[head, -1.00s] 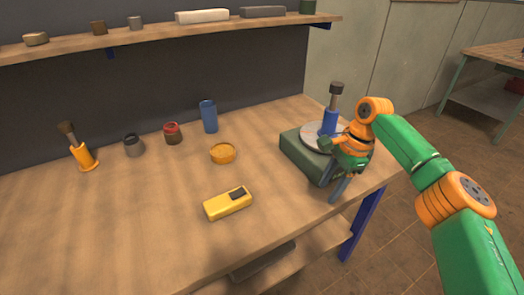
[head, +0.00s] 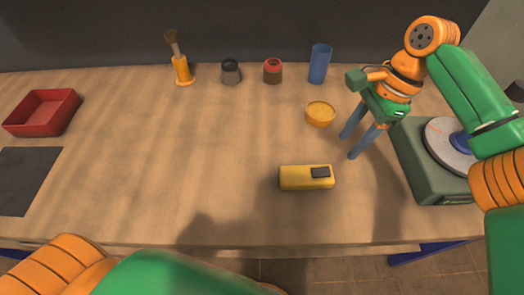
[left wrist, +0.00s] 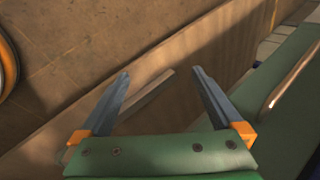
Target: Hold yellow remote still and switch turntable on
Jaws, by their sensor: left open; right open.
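The yellow remote (head: 300,178) lies flat on the bench near its front edge, with a dark patch at its right end. The turntable (head: 422,172) is a green box with a pale round platter at the right end of the bench. A blue piece stands on the platter, mostly hidden by my right arm. My right gripper (head: 352,146) is open and empty, pointing down between the remote and the turntable. My left gripper (left wrist: 160,84) is open and empty in the left wrist view.
An orange dish (head: 320,114), a blue cup (head: 319,64), a red-topped jar (head: 272,71), a grey jar (head: 231,72) and a yellow-handled brush (head: 181,68) stand towards the back. A red tray (head: 42,112) and a dark mat (head: 25,180) lie at left. The bench middle is clear.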

